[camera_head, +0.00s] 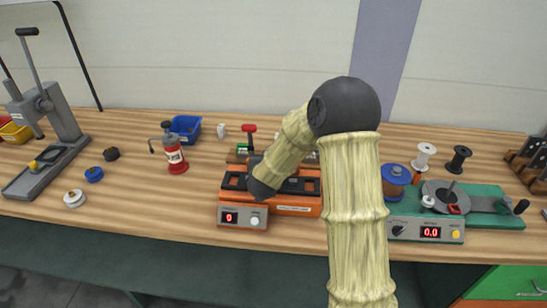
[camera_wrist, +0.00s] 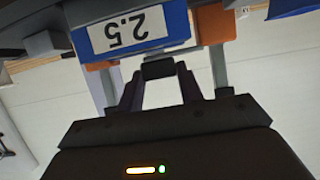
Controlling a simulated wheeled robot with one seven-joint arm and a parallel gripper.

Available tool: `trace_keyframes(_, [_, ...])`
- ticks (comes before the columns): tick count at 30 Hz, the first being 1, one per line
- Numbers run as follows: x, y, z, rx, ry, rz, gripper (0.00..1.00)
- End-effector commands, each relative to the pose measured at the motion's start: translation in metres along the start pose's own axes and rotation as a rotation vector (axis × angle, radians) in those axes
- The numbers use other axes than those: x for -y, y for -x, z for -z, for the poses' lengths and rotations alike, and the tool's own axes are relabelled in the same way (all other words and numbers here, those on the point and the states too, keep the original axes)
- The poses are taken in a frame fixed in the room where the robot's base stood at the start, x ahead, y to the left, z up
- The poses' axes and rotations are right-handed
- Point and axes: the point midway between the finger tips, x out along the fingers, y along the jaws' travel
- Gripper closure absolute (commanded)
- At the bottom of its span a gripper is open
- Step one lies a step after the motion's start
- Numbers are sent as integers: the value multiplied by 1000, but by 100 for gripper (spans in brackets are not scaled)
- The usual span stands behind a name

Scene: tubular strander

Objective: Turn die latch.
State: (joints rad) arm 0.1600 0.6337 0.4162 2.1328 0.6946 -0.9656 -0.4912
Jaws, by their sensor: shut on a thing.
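In the wrist view, my gripper (camera_wrist: 160,79) reaches up from the bottom with its two dark fingers closed on a small dark block, which looks like the die latch (camera_wrist: 158,67). The latch sits just below a blue plate (camera_wrist: 133,33) with a white label reading 2.5 upside down. Grey posts and orange blocks flank the plate. In the head view, my arm crosses an orange machine (camera_head: 296,209) with a display reading 0, and hides its middle. My fingers and the latch cannot be made out there.
A red hand pump (camera_head: 173,150) stands left of the orange machine. A green-based machine (camera_head: 485,200) stands to its right, with a copper-coloured spool (camera_head: 396,182) beside it. A grey lever press (camera_head: 50,130) is at far left.

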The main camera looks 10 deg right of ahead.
Motion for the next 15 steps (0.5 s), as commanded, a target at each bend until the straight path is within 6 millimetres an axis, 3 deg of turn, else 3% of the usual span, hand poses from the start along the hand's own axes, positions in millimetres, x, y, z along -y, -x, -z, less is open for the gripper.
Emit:
trace_keyframes(11, [0,0,0,1,-3,-6,86])
trace_keyframes(12, [0,0,0,1,-3,-6,58])
trace_keyframes(15, [0,0,0,1,-3,-6,55])
